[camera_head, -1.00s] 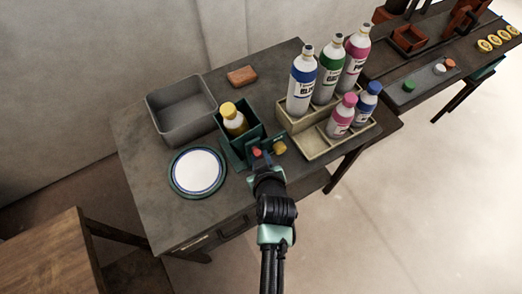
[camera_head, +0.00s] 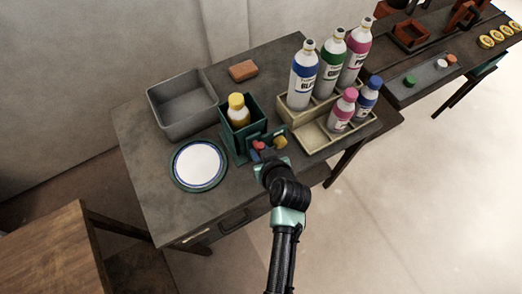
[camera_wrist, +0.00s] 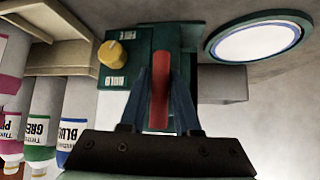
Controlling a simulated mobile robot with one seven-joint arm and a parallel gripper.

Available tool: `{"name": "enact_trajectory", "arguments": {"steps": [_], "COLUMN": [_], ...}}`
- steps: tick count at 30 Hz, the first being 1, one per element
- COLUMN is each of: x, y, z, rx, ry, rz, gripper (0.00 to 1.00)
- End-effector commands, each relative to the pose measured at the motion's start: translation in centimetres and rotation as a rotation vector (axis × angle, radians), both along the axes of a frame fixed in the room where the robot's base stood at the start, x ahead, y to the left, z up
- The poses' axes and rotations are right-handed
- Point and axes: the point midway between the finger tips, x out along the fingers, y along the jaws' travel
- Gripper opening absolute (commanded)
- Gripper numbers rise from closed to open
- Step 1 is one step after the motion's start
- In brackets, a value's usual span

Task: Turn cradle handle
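The green cradle (camera_head: 239,142) stands on the dark table and holds a white bottle (camera_head: 239,117) with a yellow cap, which looks roughly upright. The cradle's red handle (camera_head: 258,145) is at its front. In the wrist view the red handle (camera_wrist: 160,90) stands lengthwise between my two fingers. My gripper (camera_wrist: 160,85) is closed around it, one finger against each side. In the head view my gripper (camera_head: 265,155) partly hides the cradle's lower front. A yellow knob (camera_wrist: 111,52) with a labelled plate is beside the handle.
A round plate with a blue ring (camera_head: 198,165) lies left of the cradle. A grey bin (camera_head: 182,103) and an orange-brown block (camera_head: 243,70) are behind. A beige rack (camera_head: 312,142) with several bottles stands close on the right. The table's front left is clear.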

Motion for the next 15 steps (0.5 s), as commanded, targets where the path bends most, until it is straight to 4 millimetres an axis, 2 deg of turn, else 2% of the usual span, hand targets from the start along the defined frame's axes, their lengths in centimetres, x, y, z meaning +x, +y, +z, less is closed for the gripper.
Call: {"name": "enact_trajectory", "arguments": {"steps": [1, 3, 15], "x": [0.03, 0.02, -0.39], "y": [-0.03, -0.03, -0.13], "z": [0.05, 0.02, 0.25], "rx": [0.000, -0.001, -0.003], "ry": [-0.001, 0.000, 0.001], "rz": [-0.001, 0.000, 0.002], "gripper": [0.42, 0.54, 0.55]}}
